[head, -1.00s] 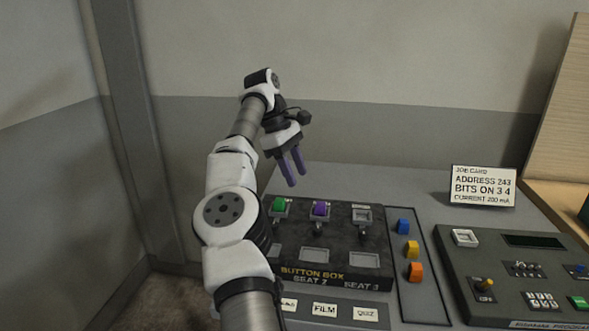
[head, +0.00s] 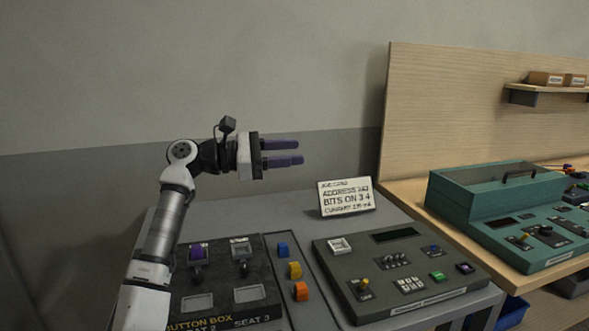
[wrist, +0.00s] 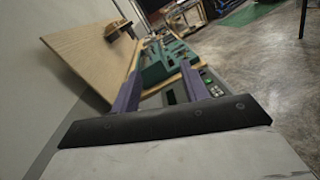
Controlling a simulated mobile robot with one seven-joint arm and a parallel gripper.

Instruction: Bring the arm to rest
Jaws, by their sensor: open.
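My gripper (head: 283,153) is open and empty, with two purple fingers pointing right in the head view. It is held in the air above the back of the grey table (head: 280,215), apart from everything on it. My arm rises from the lower left and bends right at the wrist. In the wrist view my gripper (wrist: 158,88) shows its two fingers spread apart, with nothing between them held.
The black button box (head: 225,285) stands below my arm. Coloured blocks, a dark grey console (head: 400,270) and a job card (head: 345,196) are to its right. A teal console (head: 500,205) sits on a wooden bench by a tall wooden panel (head: 440,110). Air above the table is clear.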

